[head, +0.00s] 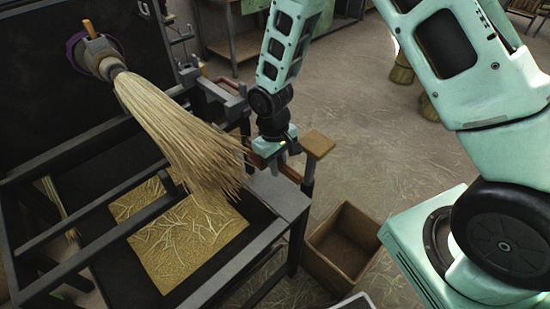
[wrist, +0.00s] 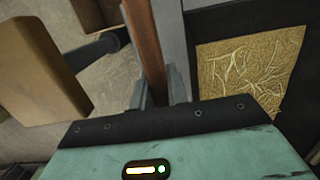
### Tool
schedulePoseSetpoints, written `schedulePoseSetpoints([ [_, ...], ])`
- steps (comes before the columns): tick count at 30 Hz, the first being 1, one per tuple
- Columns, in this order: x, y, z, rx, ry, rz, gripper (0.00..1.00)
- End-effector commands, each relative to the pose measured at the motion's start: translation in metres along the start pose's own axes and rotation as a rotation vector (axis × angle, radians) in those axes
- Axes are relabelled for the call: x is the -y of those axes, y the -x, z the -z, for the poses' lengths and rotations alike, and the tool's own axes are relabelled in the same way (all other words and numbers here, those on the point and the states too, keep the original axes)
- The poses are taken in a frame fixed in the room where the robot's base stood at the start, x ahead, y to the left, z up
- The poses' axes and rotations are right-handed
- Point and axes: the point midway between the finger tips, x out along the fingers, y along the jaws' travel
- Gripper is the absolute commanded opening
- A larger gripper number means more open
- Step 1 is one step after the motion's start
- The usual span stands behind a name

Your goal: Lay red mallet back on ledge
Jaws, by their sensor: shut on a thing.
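My gripper (head: 264,160) is at the machine's right side, beyond the broom's bristle ends. In the wrist view its two fingers (wrist: 158,82) are shut on a long red-brown bar, which I take for the red mallet's handle (wrist: 146,45). The bar runs up out of that picture, so no mallet head shows there. In the head view a short red-brown piece (head: 290,171) shows just right of the fingers. The grey ledge (head: 284,196) lies just below and beside my gripper; its strip (wrist: 172,35) runs alongside the bar. I cannot tell whether the mallet touches it.
A tan block (head: 318,144) on a dark post stands close right of my gripper. The large straw broom (head: 180,130) hangs close on the left. A tray of straw (head: 180,235) lies left of the ledge. An open brown box (head: 343,243) stands on the floor.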

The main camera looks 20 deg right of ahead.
Motion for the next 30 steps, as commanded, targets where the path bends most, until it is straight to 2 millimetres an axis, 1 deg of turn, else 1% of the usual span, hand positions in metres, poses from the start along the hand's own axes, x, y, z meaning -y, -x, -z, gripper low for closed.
schedulePoseSetpoints([
  [8, 0.000, -0.025, 0.003, -0.001, -0.001, 0.000, 0.00],
  [18, 0.000, -0.064, 0.008, -0.001, 0.001, 0.000, 0.00],
  [21, 0.000, -0.073, 0.009, -0.001, 0.001, 0.000, 0.00],
  [25, 0.000, -0.081, 0.010, -0.001, 0.000, 0.000, 0.00],
  [30, 0.000, -0.084, 0.010, -0.001, 0.000, 0.000, 0.00],
])
